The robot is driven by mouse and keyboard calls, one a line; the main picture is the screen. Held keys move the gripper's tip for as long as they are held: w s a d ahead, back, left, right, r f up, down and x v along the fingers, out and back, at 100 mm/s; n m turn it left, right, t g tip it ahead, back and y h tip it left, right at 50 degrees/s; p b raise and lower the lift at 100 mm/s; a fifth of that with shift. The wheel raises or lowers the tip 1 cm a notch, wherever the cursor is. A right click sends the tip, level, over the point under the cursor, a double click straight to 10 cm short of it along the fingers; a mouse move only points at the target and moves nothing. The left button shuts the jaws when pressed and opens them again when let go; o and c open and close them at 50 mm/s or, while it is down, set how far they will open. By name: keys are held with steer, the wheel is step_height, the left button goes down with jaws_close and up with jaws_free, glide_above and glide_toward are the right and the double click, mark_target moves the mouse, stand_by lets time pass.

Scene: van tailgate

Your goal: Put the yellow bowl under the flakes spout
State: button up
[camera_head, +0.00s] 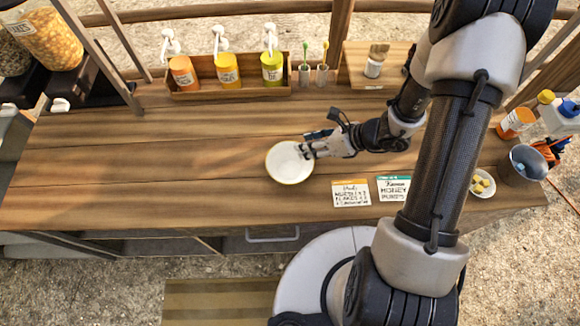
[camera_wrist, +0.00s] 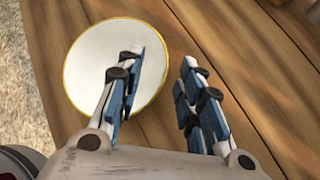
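The bowl (camera_head: 283,165) is round, with a white inside and a thin yellow rim. It sits upright on the wooden counter near the middle, and it shows in the wrist view (camera_wrist: 92,62). My gripper (camera_head: 305,150) is at its right edge. In the wrist view my gripper (camera_wrist: 160,65) is open, with one finger over the bowl and the other outside the rim; I cannot tell whether either touches it. A clear dispenser of orange-brown flakes (camera_head: 50,38) stands at the top left, above a black holder (camera_head: 85,80). Its spout is not clearly visible.
A wooden rack of pump bottles (camera_head: 228,75) stands at the back. Two cards (camera_head: 351,193) (camera_head: 393,189) and a small dish (camera_head: 481,183) lie to the right, near a metal cup (camera_head: 527,161). The counter (camera_head: 130,165) left of the bowl is clear. A slanted post (camera_head: 95,52) stands beside the dispenser.

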mark_target(290, 166)
steer(key=x, duration=0.3)
steer(key=shift+a+f+b, duration=0.15)
steer(key=shift+f+b, duration=0.1)
steer(key=shift+b, duration=0.15)
jaws_close()
